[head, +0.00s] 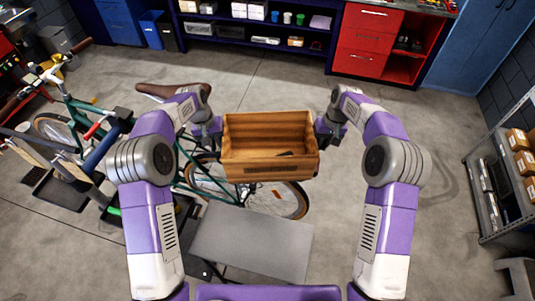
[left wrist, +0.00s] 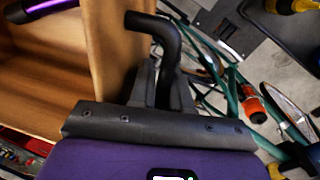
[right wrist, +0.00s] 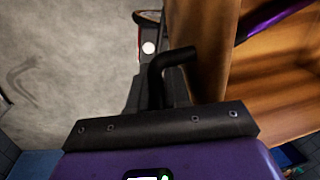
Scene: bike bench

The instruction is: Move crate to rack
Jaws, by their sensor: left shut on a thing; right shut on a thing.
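A wooden crate (head: 268,165) hangs in the air between my two arms in the head view, open side up, with a small dark item visible inside. My left gripper (head: 214,132) is at its left side, shut on a black bent handle (left wrist: 165,35) that shows in the left wrist view beside the crate wall (left wrist: 110,45). My right gripper (head: 323,132) is at its right side, shut on a similar black handle (right wrist: 168,62) beside the crate wall (right wrist: 212,50). The grey metal rack (head: 474,190) stands at the right edge, apart from the crate.
A grey table (head: 250,240) lies below and in front of the crate. A green bicycle (head: 200,178) on a stand fills the left and passes behind the crate. The rack holds several cardboard boxes (head: 525,162). Open floor (head: 420,120) lies between the crate and the rack.

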